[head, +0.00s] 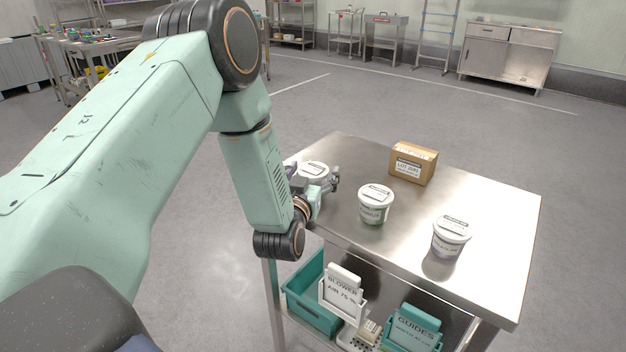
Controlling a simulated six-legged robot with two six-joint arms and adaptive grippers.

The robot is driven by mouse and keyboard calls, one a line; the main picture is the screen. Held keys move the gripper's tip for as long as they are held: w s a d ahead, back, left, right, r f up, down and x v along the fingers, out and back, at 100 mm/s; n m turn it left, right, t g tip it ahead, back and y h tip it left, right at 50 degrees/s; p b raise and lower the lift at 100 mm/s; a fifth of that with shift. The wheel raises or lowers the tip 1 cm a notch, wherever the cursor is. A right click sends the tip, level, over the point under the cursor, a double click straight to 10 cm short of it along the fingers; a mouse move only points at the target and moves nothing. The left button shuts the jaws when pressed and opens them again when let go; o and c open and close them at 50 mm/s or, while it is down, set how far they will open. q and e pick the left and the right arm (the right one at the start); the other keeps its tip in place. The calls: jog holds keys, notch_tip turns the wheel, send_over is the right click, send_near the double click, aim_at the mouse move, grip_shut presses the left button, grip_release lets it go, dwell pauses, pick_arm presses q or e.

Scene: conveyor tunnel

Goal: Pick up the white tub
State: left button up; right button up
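Three white tubs with labelled lids stand on the steel table (480,200). One tub (313,169) is at the table's left end, partly hidden behind my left gripper (325,186). A second tub (375,207) stands upright near the middle, and a third tub (451,239) stands nearer the front right. My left gripper is low over the table, right at the near side of the left tub. I cannot tell whether its fingers touch that tub or how far apart they are. My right gripper is not in view.
A cardboard box (413,164) stands behind the middle tub. Below the tabletop are a teal bin (306,300), a white sign holder (343,292) and a teal holder marked GUIDES (411,330). The tabletop's right part is clear, and open floor surrounds the table.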

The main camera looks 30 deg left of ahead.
pick_arm(q)
jog(key=shift+s+d+r, duration=0.1)
jog(key=shift+s+r, duration=0.05)
jog(key=shift+c, duration=1.3)
jog(key=c, duration=0.7)
jog(key=shift+o, duration=0.2)
